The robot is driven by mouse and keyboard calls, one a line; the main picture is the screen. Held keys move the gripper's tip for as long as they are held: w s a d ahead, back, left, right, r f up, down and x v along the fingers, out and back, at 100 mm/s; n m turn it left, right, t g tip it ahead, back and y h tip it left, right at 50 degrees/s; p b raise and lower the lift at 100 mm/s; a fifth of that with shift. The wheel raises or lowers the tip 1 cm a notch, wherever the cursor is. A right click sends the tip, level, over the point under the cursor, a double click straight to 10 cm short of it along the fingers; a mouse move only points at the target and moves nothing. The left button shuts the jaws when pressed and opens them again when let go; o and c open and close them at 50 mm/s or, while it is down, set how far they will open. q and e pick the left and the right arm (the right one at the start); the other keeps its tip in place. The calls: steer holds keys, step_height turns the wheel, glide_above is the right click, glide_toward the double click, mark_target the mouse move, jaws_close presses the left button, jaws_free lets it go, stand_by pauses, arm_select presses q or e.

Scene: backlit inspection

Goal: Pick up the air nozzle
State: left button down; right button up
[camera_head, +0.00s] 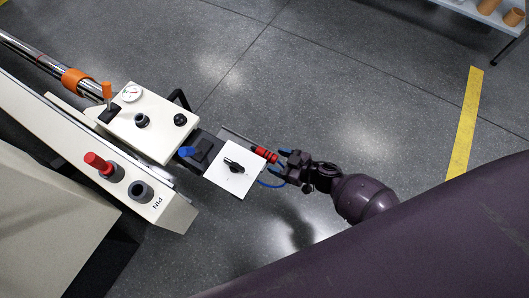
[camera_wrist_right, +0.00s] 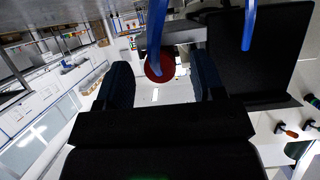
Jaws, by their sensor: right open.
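The air nozzle (camera_head: 264,154) has a red ribbed grip and a thin grey tube pointing to the upper left, beside the white square panel. In the right wrist view its round red end (camera_wrist_right: 160,68) faces the camera, with a blue hose (camera_wrist_right: 155,30) in front of it. My right gripper (camera_head: 281,161) is open just right of the red grip. In the wrist view its two dark fingers (camera_wrist_right: 162,82) stand apart on either side of the red end, not closed on it. Whether the fingertips overlap the grip is hard to tell. My left gripper is not in view.
The white panel (camera_head: 222,178) with a black knob lies left of the nozzle. The blue hose (camera_head: 272,184) loops below the right gripper. A cream control box (camera_head: 150,135) with gauge and knobs stands further left. Open grey floor lies to the right, with a yellow stripe (camera_head: 464,125).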

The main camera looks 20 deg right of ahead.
steer(key=shift+w+a, duration=0.15)
steer(key=shift+w, duration=0.05)
steer(key=c, duration=1)
steer(key=shift+r, duration=0.1)
